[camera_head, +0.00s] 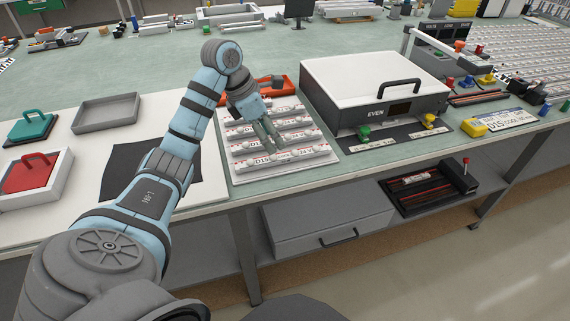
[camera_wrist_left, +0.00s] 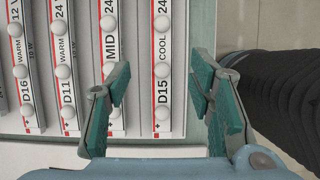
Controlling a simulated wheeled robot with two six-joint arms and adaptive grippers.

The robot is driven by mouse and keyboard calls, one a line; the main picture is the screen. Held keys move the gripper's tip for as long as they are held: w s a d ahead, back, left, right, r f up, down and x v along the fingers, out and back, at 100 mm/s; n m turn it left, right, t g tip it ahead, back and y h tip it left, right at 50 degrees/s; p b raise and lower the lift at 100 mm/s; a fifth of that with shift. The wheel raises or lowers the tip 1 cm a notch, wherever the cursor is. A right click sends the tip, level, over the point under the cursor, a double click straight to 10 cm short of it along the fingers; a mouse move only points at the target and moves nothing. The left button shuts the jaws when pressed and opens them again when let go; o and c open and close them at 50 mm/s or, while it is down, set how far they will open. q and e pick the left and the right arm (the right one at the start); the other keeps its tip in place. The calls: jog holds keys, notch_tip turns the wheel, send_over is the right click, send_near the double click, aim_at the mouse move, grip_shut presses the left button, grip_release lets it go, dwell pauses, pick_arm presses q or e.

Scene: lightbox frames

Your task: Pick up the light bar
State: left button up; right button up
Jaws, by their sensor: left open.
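Several white light bars with round knobs lie in parallel rows on a pale tray (camera_head: 238,175) at the table's front edge. The nearest bar, marked D15 COOL (camera_head: 318,153), also shows in the left wrist view (camera_wrist_left: 162,70). Beside it there lie bars marked MID (camera_wrist_left: 110,45), D11 WARM (camera_wrist_left: 65,70) and D16 WARM (camera_wrist_left: 22,75). My left gripper (camera_head: 273,138) is above the tray, pointing down. In the left wrist view its fingers (camera_wrist_left: 160,82) are open and empty, on either side of the D15 bar in the picture. Whether they touch any bar cannot be told.
A grey box marked EVEN with a white lid (camera_head: 370,70) stands right of the tray. An orange tray (camera_head: 285,84) lies behind. A black mat (camera_head: 125,180), a grey tray (camera_head: 107,113) and a red-lidded box (camera_head: 30,175) are to the left. A drawer (camera_head: 330,225) sits below.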

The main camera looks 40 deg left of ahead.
aim_at(283, 153)
pick_arm(q)
jog(key=x, duration=0.7)
jog(key=shift+d+b, duration=0.2)
jog(key=shift+b, duration=0.15)
grip_shut()
pick_arm(e)
jog(key=shift+w+f, duration=0.35)
jog(key=shift+w, duration=0.1)
